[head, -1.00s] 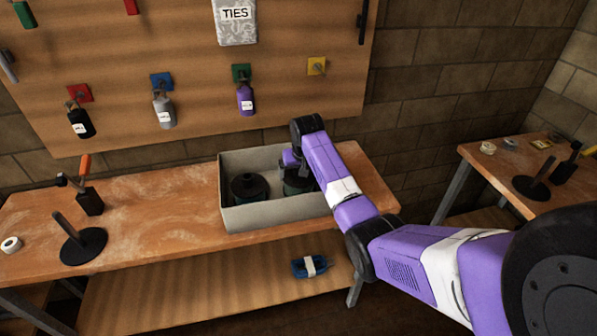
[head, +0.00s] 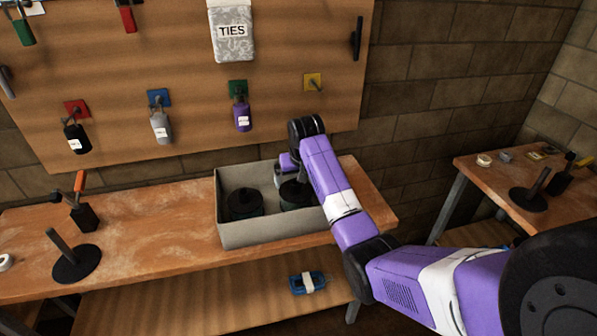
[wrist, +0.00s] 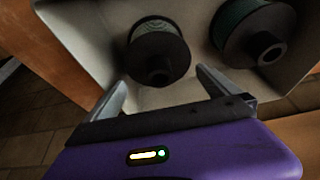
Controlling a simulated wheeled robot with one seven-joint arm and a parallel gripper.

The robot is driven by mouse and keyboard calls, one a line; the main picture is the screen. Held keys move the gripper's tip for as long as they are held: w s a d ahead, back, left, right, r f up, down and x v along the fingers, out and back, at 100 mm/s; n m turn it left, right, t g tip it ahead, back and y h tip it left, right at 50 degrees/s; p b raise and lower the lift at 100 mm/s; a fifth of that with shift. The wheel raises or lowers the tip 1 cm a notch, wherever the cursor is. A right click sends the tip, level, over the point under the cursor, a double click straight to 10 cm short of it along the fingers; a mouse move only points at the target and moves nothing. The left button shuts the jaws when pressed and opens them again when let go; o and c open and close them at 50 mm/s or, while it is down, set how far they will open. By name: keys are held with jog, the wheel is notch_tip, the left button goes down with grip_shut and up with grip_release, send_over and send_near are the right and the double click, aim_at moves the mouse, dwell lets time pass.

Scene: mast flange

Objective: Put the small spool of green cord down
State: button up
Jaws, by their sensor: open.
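Two spools of green cord with black flanges stand in a grey box on the workbench. The smaller-looking spool (head: 296,194) is in the right part of the box, and it also shows in the wrist view (wrist: 158,52). The larger-looking spool (head: 244,203) is to its left, and it appears at the right of the wrist view (wrist: 252,32). My gripper (wrist: 160,78) is open and empty, with its fingers apart just short of the smaller spool. My purple wrist partly hides that spool in the head view.
The grey box (head: 268,235) has walls around both spools. On the bench to the left are a black post on a round base (head: 75,264) and a black block (head: 84,217). A pegboard with hanging padlocks rises behind. A blue item (head: 307,283) lies on the lower shelf.

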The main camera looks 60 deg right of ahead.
jog(key=v, duration=0.6)
jog(key=shift+r, duration=0.3)
jog(key=shift+s+a, duration=0.1)
jog(key=shift+a, duration=0.05)
